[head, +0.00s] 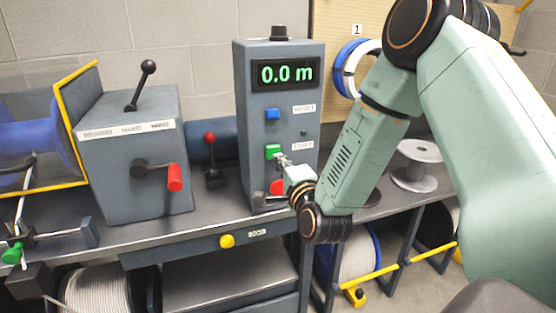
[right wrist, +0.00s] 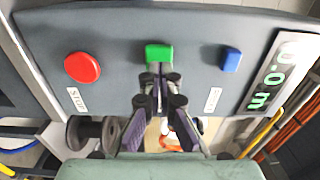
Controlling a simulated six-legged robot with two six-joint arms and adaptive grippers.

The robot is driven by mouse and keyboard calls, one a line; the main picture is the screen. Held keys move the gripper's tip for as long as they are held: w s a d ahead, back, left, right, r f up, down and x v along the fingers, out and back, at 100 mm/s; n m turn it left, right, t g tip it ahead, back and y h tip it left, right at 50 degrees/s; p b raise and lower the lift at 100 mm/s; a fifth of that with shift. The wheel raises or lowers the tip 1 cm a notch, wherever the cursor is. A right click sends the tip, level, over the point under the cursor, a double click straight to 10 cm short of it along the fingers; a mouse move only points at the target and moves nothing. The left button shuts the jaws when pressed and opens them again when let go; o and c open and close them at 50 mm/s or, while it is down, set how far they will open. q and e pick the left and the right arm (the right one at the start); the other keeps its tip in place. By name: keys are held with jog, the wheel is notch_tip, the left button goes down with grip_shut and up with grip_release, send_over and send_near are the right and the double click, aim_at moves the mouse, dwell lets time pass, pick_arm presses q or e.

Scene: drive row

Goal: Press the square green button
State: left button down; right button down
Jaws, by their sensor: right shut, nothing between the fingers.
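The square green button (head: 273,151) sits on the front of a grey control box (head: 247,115), beside the START label. In the right wrist view the green button (right wrist: 158,51) is at the top centre. My right gripper (head: 282,159) is shut and empty, its tips at the lower edge of the green button. In the right wrist view the closed fingertips (right wrist: 160,70) overlap the button's lower part. I cannot tell whether they touch it. My left gripper is not in view.
A blue RESET button (head: 272,114) is above the green one and a red button (head: 277,187) below, partly hidden by my gripper. The display (head: 286,74) reads 0.0 m. A grey crank box (head: 130,150) and a red-knobbed lever (head: 210,150) stand left. A spool (head: 417,160) stands right.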

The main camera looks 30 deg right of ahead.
jog(key=shift+x, duration=1.05)
